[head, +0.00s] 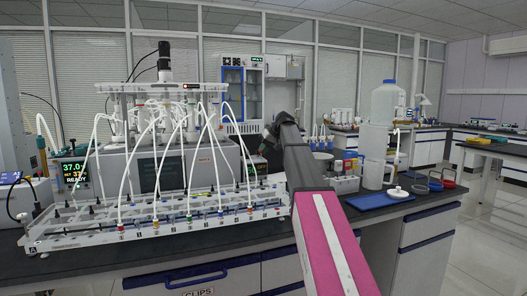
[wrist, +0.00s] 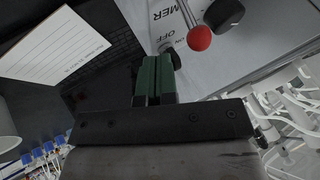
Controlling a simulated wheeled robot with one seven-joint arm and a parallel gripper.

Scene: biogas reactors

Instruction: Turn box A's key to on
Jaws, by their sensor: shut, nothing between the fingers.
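My gripper (wrist: 154,62) has green fingers, shut and empty, in the wrist view. Its tips are close to a pale grey panel (wrist: 240,50) with the words ON and OFF. A small dark part (wrist: 171,56), perhaps the key, sits beside the tips, below those words; I cannot tell whether they touch or how it is turned. A red ball knob (wrist: 198,38) and a black knob (wrist: 224,14) are on the right. In the head view my arm reaches to the grey boxes behind the tube rack, hiding part of them; no box letter A is readable on them.
The tube rack (head: 160,222) with white tubes stands left of my arm. A large clear bottle (head: 378,135) and a blue tray (head: 380,201) are on the right. In the wrist view a white lined sheet (wrist: 52,45) lies at the upper left.

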